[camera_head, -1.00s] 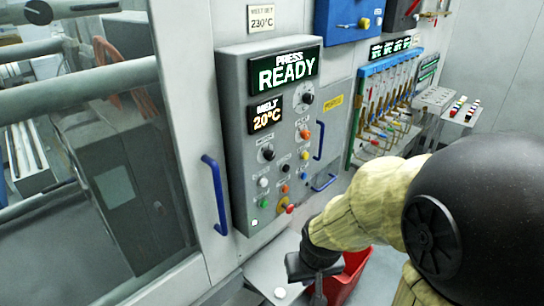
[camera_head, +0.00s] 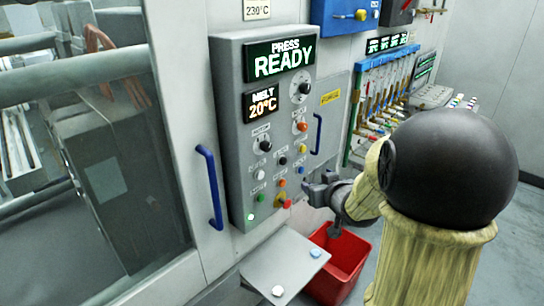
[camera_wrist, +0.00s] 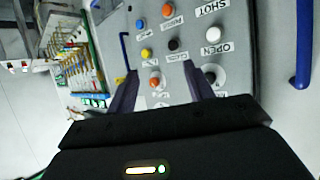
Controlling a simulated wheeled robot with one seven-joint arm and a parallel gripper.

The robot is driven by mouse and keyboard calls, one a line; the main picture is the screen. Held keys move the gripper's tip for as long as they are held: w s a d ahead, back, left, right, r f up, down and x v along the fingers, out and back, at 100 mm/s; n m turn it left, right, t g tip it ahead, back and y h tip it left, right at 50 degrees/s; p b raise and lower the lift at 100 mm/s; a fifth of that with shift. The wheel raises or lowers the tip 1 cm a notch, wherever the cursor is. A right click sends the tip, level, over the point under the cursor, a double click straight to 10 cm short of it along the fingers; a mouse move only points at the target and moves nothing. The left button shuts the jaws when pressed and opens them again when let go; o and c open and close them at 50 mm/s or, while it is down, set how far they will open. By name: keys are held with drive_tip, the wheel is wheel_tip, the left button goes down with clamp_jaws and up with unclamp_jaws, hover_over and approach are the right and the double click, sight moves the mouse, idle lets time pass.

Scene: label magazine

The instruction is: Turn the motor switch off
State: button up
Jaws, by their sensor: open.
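The grey press panel (camera_head: 237,120) carries a black rotary knob (camera_head: 265,146) at its middle left, under a small label that seems to read MOTOR. Its turn position is too small to tell. My gripper (camera_head: 307,188) is at the panel's lower right edge, right of and below the knob, beside the lower buttons. In the wrist view my gripper (camera_wrist: 160,72) has its two dark fingers spread, with nothing held. Between and beyond them are labelled buttons, including a white OPEN button (camera_wrist: 213,34).
Blue handles flank the panel, left (camera_head: 211,187) and right (camera_head: 317,134). A red bin (camera_head: 340,262) and a grey shelf (camera_head: 287,262) are below.

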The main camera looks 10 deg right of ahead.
sight(269, 148)
drive_tip(key=shift+r+n+t+y+b, duration=0.35)
drive_tip(key=shift+r+n+y+b, duration=0.3)
drive_tip(key=shift+y, duration=0.95)
drive_tip(key=shift+r+n+t+y+b, duration=0.45)
drive_tip(key=shift+n+y, duration=0.35)
drive_tip(key=shift+y, duration=0.8)
drive_tip(key=shift+r+n+t+y+b, duration=0.2)
drive_tip(key=shift+r+n+y+b, duration=0.35)
drive_tip(key=shift+y, duration=1.05)
drive_tip(key=shift+r, duration=0.1)
drive_tip(key=p+x, duration=0.5)
drive_tip(key=x, duration=1.2)
drive_tip(key=shift+w, duration=0.3)
drive_tip(key=shift+n, duration=0.3)
drive_tip(key=c, duration=1)
